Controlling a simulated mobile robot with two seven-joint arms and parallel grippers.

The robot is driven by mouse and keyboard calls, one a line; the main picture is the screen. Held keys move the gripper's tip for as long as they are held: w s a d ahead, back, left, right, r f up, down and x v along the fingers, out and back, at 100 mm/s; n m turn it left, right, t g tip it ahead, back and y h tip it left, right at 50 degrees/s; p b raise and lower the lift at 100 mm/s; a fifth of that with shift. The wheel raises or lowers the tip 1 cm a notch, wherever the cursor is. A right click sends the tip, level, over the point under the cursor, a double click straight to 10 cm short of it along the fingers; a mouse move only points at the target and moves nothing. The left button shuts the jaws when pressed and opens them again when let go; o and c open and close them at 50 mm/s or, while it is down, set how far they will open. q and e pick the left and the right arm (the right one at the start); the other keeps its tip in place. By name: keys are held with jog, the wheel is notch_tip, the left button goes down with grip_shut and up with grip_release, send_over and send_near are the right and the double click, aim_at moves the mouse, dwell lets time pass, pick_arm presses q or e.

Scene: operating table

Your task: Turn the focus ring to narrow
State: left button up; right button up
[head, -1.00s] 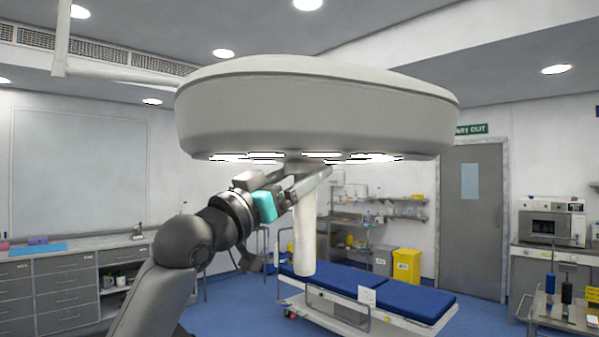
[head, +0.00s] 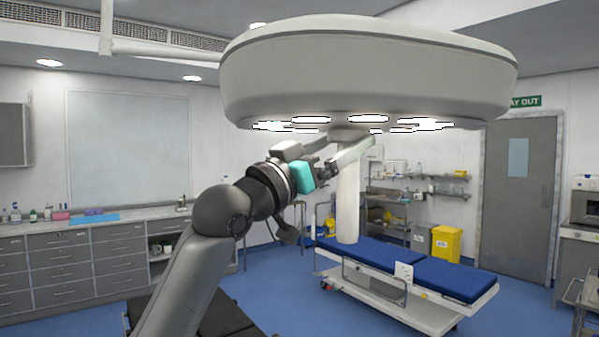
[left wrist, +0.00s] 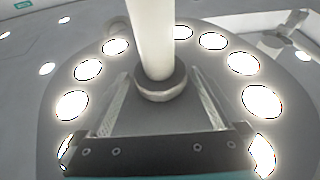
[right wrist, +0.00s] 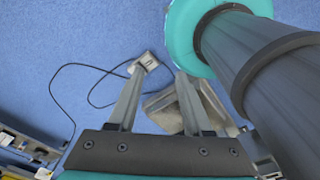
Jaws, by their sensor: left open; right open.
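The large pale surgical lamp (head: 370,75) hangs overhead with several lit bulbs on its underside. A white handle (head: 348,195) hangs down from its centre; it also shows in the left wrist view (left wrist: 152,40). The grey focus ring (left wrist: 162,86) sits around the handle's base, just under the lamp. My left gripper (head: 345,146) is open, close under the lamp, with a finger on each side of the ring. In the left wrist view I see gaps between ring and fingers. My right gripper (right wrist: 160,70) is open and empty above the blue floor, outside the head view.
A blue-topped trolley bed (head: 400,268) stands beyond the lamp handle. Grey cabinets (head: 85,265) line the left wall. A yellow bin (head: 446,245) and shelves stand at the back. Below my right gripper, a dark cable (right wrist: 62,95) lies on the floor.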

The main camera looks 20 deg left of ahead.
pick_arm(q)
jog(key=b+v, duration=0.4)
jog(key=v, duration=1)
jog(key=shift+b, duration=0.4)
jog(key=shift+w, duration=0.1)
